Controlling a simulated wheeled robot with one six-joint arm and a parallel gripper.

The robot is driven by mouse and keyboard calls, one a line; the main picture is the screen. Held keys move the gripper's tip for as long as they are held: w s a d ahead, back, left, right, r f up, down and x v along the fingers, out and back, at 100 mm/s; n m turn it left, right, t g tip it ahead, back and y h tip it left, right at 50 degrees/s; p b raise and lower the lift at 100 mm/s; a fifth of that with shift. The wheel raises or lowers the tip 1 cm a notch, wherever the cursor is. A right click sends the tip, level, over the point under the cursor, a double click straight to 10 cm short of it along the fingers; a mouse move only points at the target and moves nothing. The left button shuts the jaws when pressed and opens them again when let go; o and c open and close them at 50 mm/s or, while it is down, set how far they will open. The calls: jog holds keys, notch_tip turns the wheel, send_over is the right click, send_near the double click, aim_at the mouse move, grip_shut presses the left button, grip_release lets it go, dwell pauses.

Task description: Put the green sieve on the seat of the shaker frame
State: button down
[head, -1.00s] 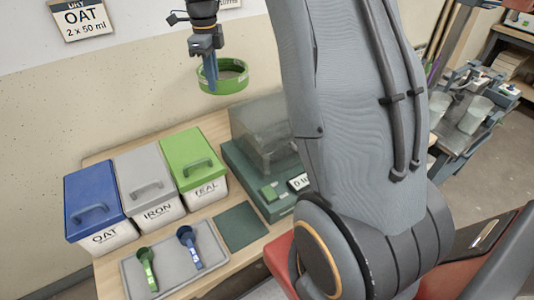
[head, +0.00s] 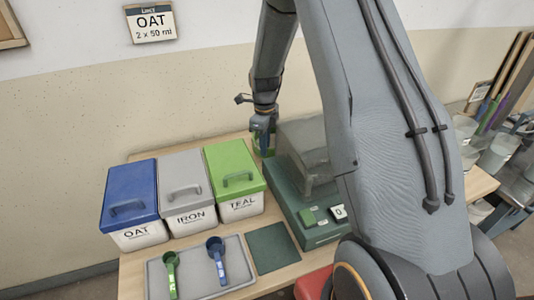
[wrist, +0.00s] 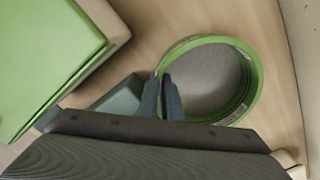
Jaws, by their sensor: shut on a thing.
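The green sieve (wrist: 258,85) is a round green ring with a grey mesh floor, seen from above in the wrist view. My gripper (wrist: 165,97) is shut on the left side of its rim. In the head view, my gripper (head: 263,148) points down behind the teal bin, and only a little of the green sieve (head: 271,146) shows around the fingers. The sieve is over the back of the wooden table; I cannot tell whether it touches the table. I cannot pick out the shaker frame or its seat for certain; my arm hides part of the scene.
Blue oat (head: 130,205), grey iron (head: 188,190) and green teal (head: 234,180) lidded bins stand left of the gripper. A dark green device (head: 300,205) with a clear cover stands close on its right. A grey tray (head: 235,275) with two scoops lies in front.

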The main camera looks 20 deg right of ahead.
jog(key=shift+f+p, duration=0.35)
jog(key=shift+f, duration=1.2)
jog(key=c, duration=1.9)
grip_release()
jog(key=shift+f, duration=0.1)
jog(key=shift+c, duration=0.2)
